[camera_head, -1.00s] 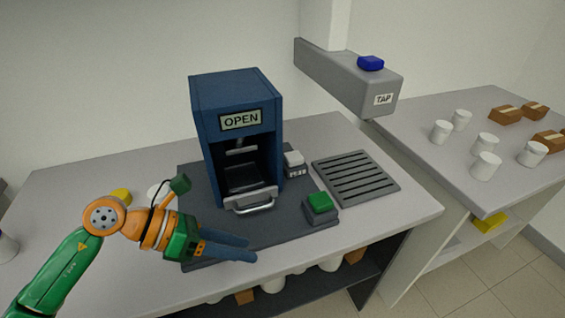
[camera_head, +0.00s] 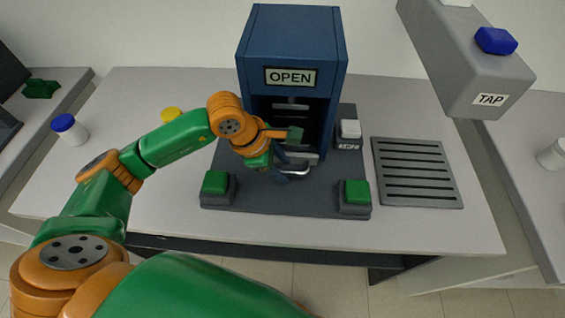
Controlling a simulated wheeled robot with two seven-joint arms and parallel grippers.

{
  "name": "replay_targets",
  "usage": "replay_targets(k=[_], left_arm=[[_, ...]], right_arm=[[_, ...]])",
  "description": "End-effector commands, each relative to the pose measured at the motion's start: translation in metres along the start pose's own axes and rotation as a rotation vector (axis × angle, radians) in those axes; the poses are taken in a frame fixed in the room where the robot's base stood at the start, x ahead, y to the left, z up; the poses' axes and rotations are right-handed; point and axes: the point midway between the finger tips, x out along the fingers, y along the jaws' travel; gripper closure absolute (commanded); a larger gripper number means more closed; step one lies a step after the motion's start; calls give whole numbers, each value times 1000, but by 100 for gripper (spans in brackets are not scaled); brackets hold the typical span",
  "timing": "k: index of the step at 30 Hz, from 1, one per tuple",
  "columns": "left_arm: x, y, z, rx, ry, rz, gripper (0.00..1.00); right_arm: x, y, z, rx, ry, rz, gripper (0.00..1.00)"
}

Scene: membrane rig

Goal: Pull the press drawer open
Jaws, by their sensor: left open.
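The blue press (camera_head: 290,38) stands on a dark base plate (camera_head: 270,200) on the table, with an "OPEN" sign on its front. Its drawer (camera_head: 301,157) sits low in the front opening, with a metal handle (camera_head: 298,172) along its front edge. My left gripper (camera_head: 288,176) is at the handle, its fingers pointing down and to the right. It is open. The wrist hides the left part of the drawer and handle, and I cannot tell whether the fingers touch the handle. My right gripper is not in view.
Green buttons stand at the plate's front left (camera_head: 215,184) and front right (camera_head: 354,193). A white button (camera_head: 349,128) is right of the press. A slotted grate (camera_head: 417,172) lies further right, below the grey tap arm (camera_head: 470,60). A blue-capped white bottle (camera_head: 70,129) stands left.

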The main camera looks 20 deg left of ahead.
Motion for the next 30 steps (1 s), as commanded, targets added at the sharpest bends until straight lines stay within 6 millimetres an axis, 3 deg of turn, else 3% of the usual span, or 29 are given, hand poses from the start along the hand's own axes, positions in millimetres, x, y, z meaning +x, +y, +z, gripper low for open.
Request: replay_targets(k=[2, 7, 30], left_arm=[[0, 0, 0, 0, 0, 0, 53], [0, 0, 0, -1, -1, 0, 99], [0, 0, 0, -1, -1, 0, 100]], right_arm=[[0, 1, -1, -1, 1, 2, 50], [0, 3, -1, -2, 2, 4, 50], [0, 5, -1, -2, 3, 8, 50]])
